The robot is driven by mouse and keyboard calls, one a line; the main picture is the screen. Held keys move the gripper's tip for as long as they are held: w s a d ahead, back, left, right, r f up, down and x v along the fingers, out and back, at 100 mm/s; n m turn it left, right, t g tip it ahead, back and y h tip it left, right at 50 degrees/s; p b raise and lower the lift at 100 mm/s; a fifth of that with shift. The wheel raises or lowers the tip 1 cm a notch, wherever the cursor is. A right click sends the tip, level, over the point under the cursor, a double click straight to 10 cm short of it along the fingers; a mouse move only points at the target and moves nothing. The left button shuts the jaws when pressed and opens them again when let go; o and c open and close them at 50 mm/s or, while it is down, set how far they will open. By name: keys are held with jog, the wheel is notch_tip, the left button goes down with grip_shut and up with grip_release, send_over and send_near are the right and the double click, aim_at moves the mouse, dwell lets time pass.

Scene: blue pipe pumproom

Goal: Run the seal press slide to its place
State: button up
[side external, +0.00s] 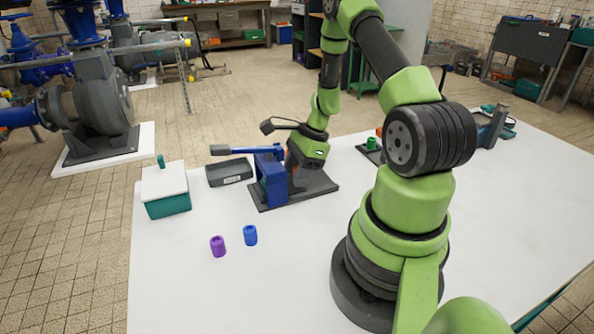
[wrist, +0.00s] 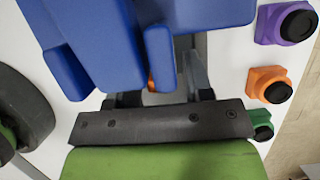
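The seal press (side external: 271,180) is a blue upright frame on a dark base plate (side external: 322,187), with a blue lever (side external: 245,150) ending in a grey grip to the left. Its blue body (wrist: 105,45) fills the upper left of the wrist view. My gripper (side external: 296,182) is low over the base plate, right beside the frame. In the wrist view my gripper (wrist: 163,92) has its two dark fingers apart, partly under the blue parts. A small orange patch (wrist: 151,84) shows between them. The slide cannot be clearly made out, and finger contact is hidden.
A dark bin (side external: 230,173) and a teal box with white lid (side external: 167,190) stand left of the press. A purple cylinder (side external: 217,246) and a blue cylinder (side external: 250,235) stand in front. Purple (wrist: 285,23), orange (wrist: 268,84) and green (wrist: 261,124) fittings line the wrist view's right.

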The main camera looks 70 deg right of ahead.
grip_shut()
jog(key=s+d, duration=0.3)
jog(key=shift+s+d, duration=0.25)
jog(key=shift+d, duration=0.05)
jog(key=shift+o, duration=0.7)
grip_release()
jog(key=shift+r, duration=0.15)
jog(key=v, duration=0.9)
jog(key=shift+r, duration=0.35)
jog(key=shift+s+d, duration=0.1)
jog(key=shift+s, duration=0.05)
